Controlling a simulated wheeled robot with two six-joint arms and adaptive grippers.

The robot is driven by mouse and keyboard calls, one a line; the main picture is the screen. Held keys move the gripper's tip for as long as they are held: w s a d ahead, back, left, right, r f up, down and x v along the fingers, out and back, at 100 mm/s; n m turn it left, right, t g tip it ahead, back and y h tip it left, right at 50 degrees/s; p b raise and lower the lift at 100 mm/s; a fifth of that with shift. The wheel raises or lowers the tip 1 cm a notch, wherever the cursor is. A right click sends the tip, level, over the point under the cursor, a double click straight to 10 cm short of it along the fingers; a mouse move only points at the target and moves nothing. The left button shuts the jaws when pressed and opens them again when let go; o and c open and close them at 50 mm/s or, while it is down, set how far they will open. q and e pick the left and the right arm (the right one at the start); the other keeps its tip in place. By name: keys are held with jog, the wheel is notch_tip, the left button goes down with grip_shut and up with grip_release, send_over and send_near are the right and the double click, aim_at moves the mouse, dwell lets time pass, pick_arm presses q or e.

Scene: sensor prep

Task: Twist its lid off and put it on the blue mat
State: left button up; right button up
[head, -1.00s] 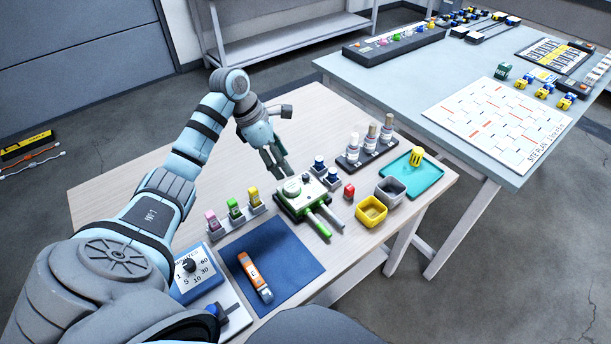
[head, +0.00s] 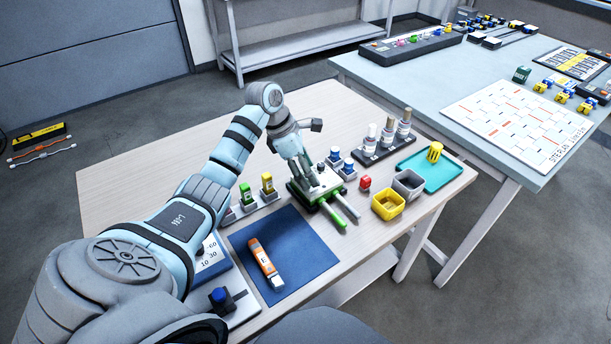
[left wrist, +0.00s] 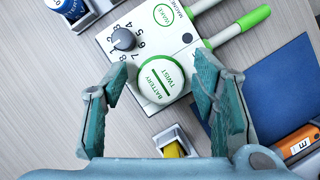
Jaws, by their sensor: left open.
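My left gripper (head: 309,178) is over the box. In the left wrist view its two open fingers (left wrist: 163,98) are on either side of the lid, with gaps visible; I cannot tell the height. The blue mat (head: 313,243) lies in front of the box, with an orange tool (head: 265,262) on its left part. My right gripper is not in view.
Small vials (head: 257,196) stand in a holder left of the box. The right part of the mat is clear.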

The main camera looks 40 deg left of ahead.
pick_arm(q)
jog(key=c, duration=0.8)
jog(key=shift+n+p, duration=0.5)
jog(key=shift+p, duration=0.1)
jog(key=shift+r+n+t+y+p, duration=0.1)
jog(key=shift+n+t+y+p, duration=0.55)
jog(key=shift+n+p, duration=1.05)
jog(key=n+y+p, duration=0.2)
jog(key=n+p, duration=0.1)
jog(key=n, duration=0.2)
jog(key=shift+n+y+p, duration=0.45)
jog(key=shift+n+p, duration=0.15)
jog(key=shift+n, duration=0.7)
